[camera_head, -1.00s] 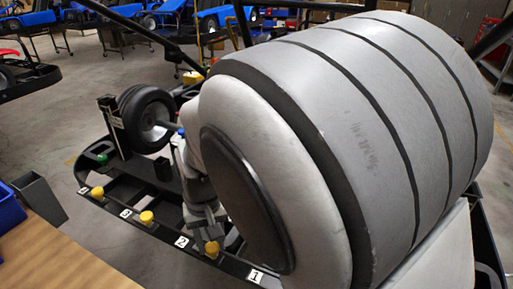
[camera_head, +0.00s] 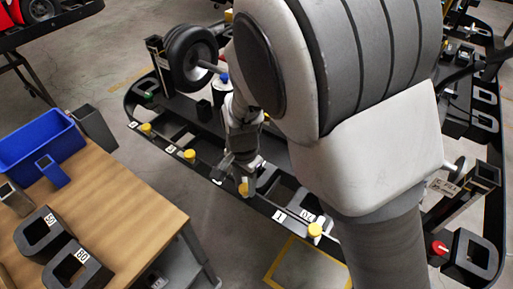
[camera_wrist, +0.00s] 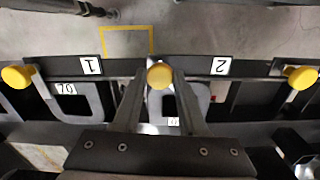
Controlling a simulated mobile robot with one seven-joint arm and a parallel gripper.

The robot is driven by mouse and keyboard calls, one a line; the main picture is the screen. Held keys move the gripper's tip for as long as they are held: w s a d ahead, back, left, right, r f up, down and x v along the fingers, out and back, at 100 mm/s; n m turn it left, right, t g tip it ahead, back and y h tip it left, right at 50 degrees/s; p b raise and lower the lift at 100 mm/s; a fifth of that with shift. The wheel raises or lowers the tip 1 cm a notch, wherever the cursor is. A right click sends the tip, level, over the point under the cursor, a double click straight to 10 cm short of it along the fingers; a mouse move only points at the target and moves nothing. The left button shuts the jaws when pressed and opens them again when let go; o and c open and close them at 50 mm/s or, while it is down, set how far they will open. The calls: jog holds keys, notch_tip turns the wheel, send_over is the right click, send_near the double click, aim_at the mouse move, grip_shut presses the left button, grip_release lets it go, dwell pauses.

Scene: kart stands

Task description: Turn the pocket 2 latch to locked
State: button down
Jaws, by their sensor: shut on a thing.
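The pocket 2 latch has a yellow knob (camera_head: 243,188) on the black front rail, just right of the white "2" label (camera_head: 217,181). In the wrist view that knob (camera_wrist: 159,75) lies between the fingertips, with the "2" label (camera_wrist: 221,66) to its right and the "1" label (camera_wrist: 90,66) to its left. My gripper (camera_wrist: 160,84) is shut on the knob, one finger on each side. In the head view my gripper (camera_head: 241,180) comes down onto the knob from above. The latch's lower part is hidden, so I cannot tell its turn position.
Other yellow knobs stand along the rail, the pocket 1 knob (camera_head: 315,229) among them. A wheel (camera_head: 190,58) is mounted at the back left. A wooden table (camera_head: 120,205) with a blue bin (camera_head: 38,140) and black blocks stands at left. Floor between table and rail is open.

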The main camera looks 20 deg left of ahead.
aim_at(245, 187)
jog(key=m+p, duration=0.3)
jog(key=m, duration=0.1)
jog(key=shift+r, duration=0.2)
jog(key=shift+f+m+p, duration=0.1)
jog(key=shift+m+p, duration=1.3)
jog(key=shift+m, duration=0.5)
jog(key=shift+c, duration=2.2)
grip_release()
jog(key=shift+f, duration=0.1)
notch_tip(245, 187, up, 18)
jog(key=p, duration=0.1)
jog(key=shift+f+p, duration=0.25)
jog(key=shift+p, duration=0.15)
